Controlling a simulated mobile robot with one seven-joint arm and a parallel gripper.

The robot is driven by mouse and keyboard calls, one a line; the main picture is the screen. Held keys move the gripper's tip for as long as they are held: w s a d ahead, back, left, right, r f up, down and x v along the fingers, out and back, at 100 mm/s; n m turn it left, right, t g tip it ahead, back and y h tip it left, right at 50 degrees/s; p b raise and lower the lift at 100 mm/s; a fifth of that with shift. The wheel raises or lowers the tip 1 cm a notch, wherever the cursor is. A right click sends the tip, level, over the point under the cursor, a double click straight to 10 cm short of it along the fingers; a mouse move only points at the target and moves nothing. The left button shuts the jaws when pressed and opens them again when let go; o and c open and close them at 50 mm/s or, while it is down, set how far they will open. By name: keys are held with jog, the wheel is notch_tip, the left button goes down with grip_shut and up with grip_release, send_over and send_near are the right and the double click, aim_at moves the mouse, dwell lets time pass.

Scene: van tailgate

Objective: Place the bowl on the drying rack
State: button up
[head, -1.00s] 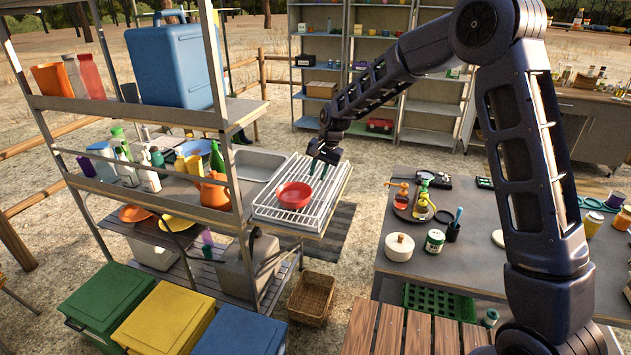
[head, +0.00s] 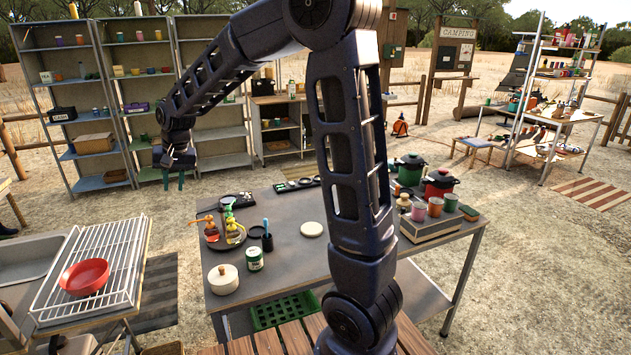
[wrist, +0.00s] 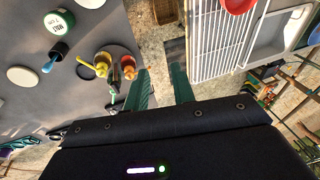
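The red bowl (head: 85,276) sits upright on the white wire drying rack (head: 118,240) at the left of the head view. In the wrist view the bowl (wrist: 238,5) is cut off by the top edge, on the rack (wrist: 205,40). My gripper (head: 174,184) hangs in the air between the rack and the grey table, well apart from the bowl. In the wrist view its two green fingers (wrist: 160,88) are spread with nothing between them.
The grey table (head: 285,235) holds a lidded white pot (head: 223,279), a jar (head: 255,259) and a dark tray with bottles (head: 222,232). A sink (head: 28,258) adjoins the rack. Shelves (head: 100,110) stand behind. Open ground lies between rack and table.

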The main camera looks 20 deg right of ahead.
jog(key=s+d+r+t, duration=0.1)
jog(key=s+d+r, duration=0.15)
jog(key=d, duration=0.45)
jog(key=s+d+r+h, duration=0.15)
jog(key=s+d, duration=0.25)
jog(key=d, duration=0.4)
jog(key=s+d+r+t, duration=0.1)
jog(key=s+d+r, duration=0.2)
jog(key=d, duration=0.4)
jog(key=s+d+f+h, duration=0.1)
jog(key=s+d+f, duration=0.1)
jog(key=s+d, duration=1)
jog(key=s, duration=0.3)
jog(key=shift+d+t, duration=0.35)
jog(key=shift+t, duration=0.05)
